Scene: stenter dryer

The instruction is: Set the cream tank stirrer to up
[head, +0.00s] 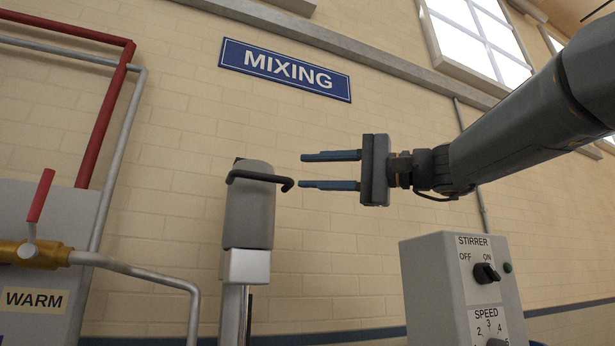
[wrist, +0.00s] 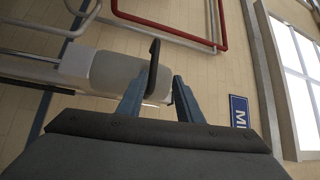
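The stirrer is a grey rounded motor head (head: 249,215) on a pale block and metal column, with a black bar handle (head: 262,178) across its upper part. The handle's bent end sticks out to the right. My gripper (head: 302,170) is open and empty, just right of the handle end, its two blue fingers pointing left, one above and one below the handle's height. Whether the fingers touch the handle cannot be told. The tank is not in view.
A grey control box (head: 435,290) with a STIRRER OFF/ON knob (head: 487,273) and a SPEED dial stands below my arm. A WARM valve with a red lever (head: 41,195) and pipes are at the left.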

